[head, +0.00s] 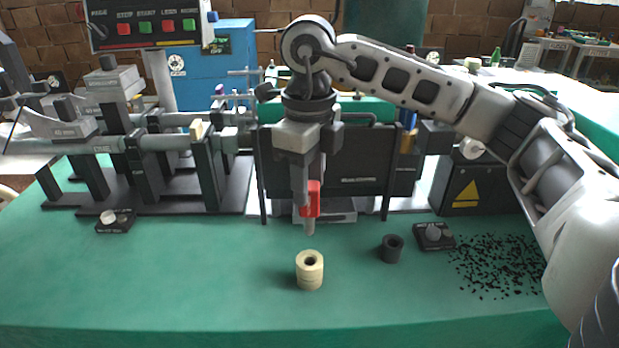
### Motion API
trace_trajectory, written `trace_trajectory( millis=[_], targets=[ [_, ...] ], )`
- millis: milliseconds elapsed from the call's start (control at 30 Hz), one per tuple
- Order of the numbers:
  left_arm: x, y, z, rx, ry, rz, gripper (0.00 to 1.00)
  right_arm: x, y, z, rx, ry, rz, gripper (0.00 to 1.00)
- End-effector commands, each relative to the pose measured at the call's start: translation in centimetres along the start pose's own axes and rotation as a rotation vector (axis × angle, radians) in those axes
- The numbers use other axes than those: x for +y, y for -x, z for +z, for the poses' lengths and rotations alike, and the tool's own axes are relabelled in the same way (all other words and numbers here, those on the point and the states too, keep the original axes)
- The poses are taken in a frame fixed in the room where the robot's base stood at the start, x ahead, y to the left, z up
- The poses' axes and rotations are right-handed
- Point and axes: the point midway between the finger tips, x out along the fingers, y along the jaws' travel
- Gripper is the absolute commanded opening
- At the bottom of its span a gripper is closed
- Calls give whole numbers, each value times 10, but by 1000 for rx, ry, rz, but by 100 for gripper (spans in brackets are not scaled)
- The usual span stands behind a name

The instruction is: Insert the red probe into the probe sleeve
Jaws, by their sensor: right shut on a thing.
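My right gripper (308,185) points down over the green table and is shut on the red probe (312,199). The probe is red at the top with a thin greyish tip pointing down. Below it, a cream cylinder with a dark hole in its top (310,270) stands upright on the table. The probe's tip is above this cylinder and apart from it. A smaller dark grey cylinder with a hole (391,248) stands to its right. I cannot tell for sure which of the two is the probe sleeve. My left gripper is not in view.
A dark machine with rods and blocks (150,145) fills the back left. Black bits (497,265) are scattered at right. The front left of the green table (170,285) is clear.

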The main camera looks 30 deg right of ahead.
Motion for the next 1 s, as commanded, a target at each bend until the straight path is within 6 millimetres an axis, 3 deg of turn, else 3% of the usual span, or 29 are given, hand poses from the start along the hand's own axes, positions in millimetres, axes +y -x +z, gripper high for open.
trace_trajectory(
  millis=[267, 533, 1000],
  targets=[
    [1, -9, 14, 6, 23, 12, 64, 0, -27, 0, 2, 0, 0, 8],
    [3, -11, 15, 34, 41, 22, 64, 0, -51, 0, 1, 0, -1, 8],
    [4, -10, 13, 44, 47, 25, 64, 0, -56, 0, 1, 0, -1, 8]
  ],
)
